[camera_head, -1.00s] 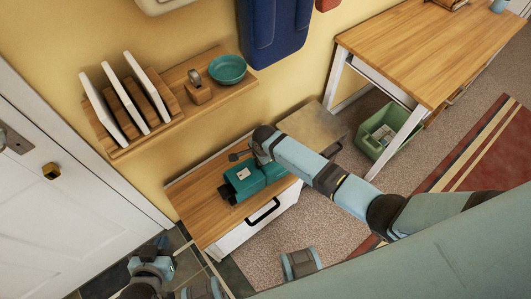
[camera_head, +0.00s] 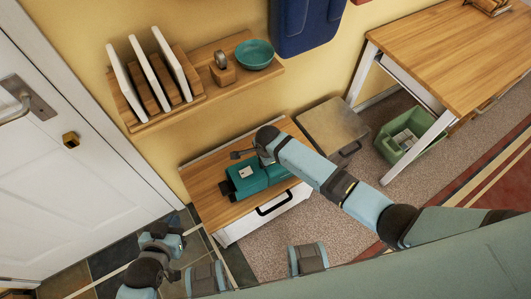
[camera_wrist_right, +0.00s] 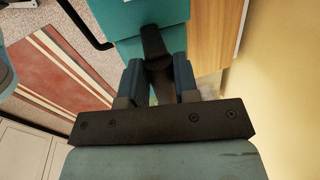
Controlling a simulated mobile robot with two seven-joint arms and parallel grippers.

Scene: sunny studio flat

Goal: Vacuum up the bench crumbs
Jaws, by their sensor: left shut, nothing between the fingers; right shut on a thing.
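The bench (camera_head: 218,203) is a low wooden-topped white cabinet against the yellow wall. A teal handheld vacuum (camera_head: 246,179) is over its top, near the middle. My right gripper (camera_wrist_right: 158,82) is shut on the vacuum's dark handle (camera_wrist_right: 154,45); the teal body shows beyond the fingers. In the head view my right forearm hides part of the vacuum, and I cannot tell whether it touches the bench top. My left gripper (camera_head: 176,256) is shut and empty at the lower left, in front of the bench and apart from it. I cannot make out any crumbs.
A shelf (camera_head: 205,105) with upright boards and a teal bowl (camera_head: 254,54) hangs above the bench. A brown-topped box (camera_head: 334,124) adjoins its right end. A green bin (camera_head: 386,148) stands under the wooden desk (camera_head: 440,55). A white door (camera_head: 75,165) is left.

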